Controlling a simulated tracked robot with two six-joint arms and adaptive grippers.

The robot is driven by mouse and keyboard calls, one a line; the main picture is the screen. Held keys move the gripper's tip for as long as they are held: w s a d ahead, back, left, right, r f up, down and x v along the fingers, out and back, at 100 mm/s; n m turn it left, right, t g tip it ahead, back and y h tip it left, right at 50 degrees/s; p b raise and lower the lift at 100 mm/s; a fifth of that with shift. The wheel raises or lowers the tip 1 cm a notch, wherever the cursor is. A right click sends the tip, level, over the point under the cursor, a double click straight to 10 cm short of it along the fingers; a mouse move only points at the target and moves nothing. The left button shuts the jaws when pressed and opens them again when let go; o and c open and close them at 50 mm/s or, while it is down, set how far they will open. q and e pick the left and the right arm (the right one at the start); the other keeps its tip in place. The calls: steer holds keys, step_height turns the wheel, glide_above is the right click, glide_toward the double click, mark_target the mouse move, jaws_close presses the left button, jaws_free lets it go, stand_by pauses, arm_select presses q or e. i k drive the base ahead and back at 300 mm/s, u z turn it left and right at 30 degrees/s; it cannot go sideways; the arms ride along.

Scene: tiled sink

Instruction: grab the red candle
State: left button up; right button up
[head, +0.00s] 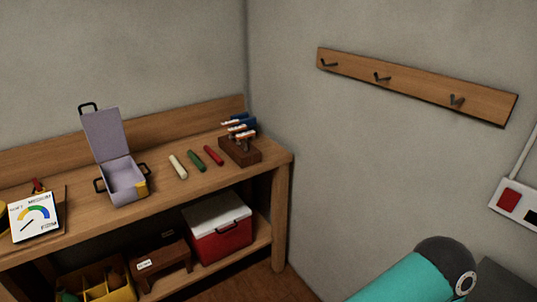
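The red candle (213,155) is a short, slim red stick. It lies on the wooden workbench, to the right of a green candle (197,160) and a white candle (178,167), in a loose row with small gaps. Nothing covers it. Neither gripper shows in the head view. A teal and dark grey arm part of mine is at the bottom right, well away from the bench.
An open lilac box (124,178) stands left of the candles, and a brown block with several tools (240,150) stands just right. A gauge card (34,216) is at far left. A red cooler (219,232) sits on the lower shelf. Hooks (415,86) line the wall.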

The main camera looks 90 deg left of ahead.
mark_target(209, 150)
steer(key=z, duration=0.65)
steer(key=i, duration=0.2)
steer(key=u, duration=2.45)
steer(key=i, duration=0.2)
steer(key=u, duration=2)
steer(key=k, duration=0.55)
steer(key=u, duration=0.4)
steer(key=i, duration=1.6)
steer(key=z, duration=0.35)
